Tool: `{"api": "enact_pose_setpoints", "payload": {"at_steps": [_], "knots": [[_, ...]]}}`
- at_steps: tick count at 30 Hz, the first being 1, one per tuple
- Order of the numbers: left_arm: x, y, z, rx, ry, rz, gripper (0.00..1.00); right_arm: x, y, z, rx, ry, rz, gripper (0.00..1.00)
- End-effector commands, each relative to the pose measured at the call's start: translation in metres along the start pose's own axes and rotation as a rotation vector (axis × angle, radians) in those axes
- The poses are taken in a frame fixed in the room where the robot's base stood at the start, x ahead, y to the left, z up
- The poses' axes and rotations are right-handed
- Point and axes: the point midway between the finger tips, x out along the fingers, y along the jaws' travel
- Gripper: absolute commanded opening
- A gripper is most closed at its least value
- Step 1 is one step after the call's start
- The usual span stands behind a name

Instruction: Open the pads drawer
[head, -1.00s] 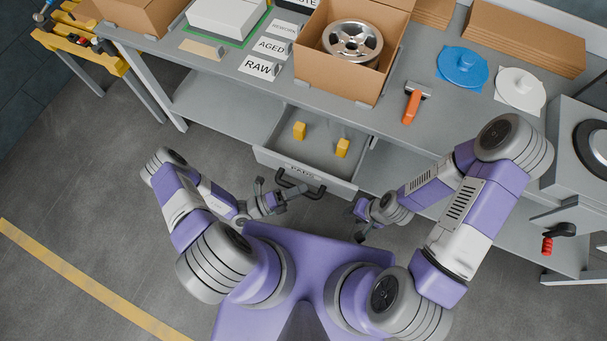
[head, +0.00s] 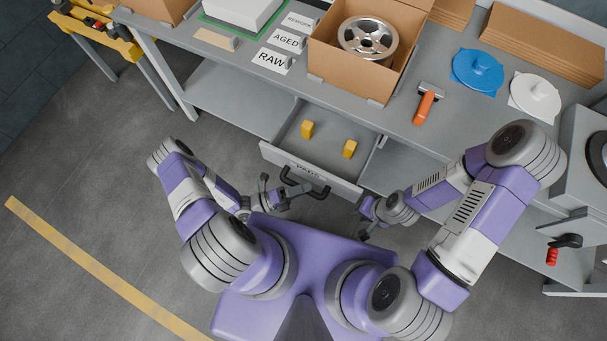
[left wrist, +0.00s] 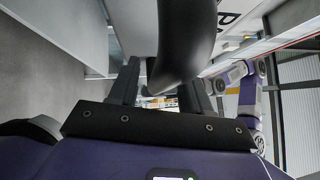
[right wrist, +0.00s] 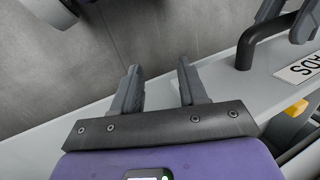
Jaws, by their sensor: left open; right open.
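The pads drawer (head: 270,152) stands pulled out from under the workbench, with two yellow blocks inside, one to the left (head: 307,129) and one to the right (head: 349,149). Its front carries a PADS label and a dark bar handle (head: 318,190). My left gripper (head: 274,190) is open at the handle's left part. In the left wrist view the dark handle (left wrist: 184,45) runs between and in front of the open fingers; contact cannot be told. My right gripper (head: 364,218) is open and empty, right of the handle; the right wrist view shows its spread fingers (right wrist: 160,88) beside the drawer front.
The workbench top (head: 395,130) holds a cardboard box (head: 345,76) with a metal wheel, an orange-handled scraper (head: 425,107), a blue lidded disc (head: 478,72) and a white one (head: 536,95). A grey machine with a red-knobbed lever (head: 552,256) stands right.

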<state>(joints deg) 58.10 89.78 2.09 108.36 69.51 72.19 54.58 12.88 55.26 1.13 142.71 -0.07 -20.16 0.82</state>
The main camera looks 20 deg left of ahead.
Motion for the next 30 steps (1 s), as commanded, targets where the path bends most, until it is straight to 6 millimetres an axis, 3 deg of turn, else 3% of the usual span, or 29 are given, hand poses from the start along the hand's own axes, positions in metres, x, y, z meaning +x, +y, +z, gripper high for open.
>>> {"api": "enact_pose_setpoints", "payload": {"at_steps": [5,16,30], "knots": [[-0.014,0.0,0.0,0.002,-0.001,0.002,0.48,-0.001,0.0,0.0,0.0,0.0,0.0,0.43],[-0.07,0.0,0.001,0.001,-0.002,0.002,0.48,-0.001,0.0,0.0,0.0,0.0,0.0,0.43],[-0.076,0.0,0.0,0.0,0.0,0.0,0.48,-0.001,0.0,0.0,0.0,0.0,0.0,0.43]]}}
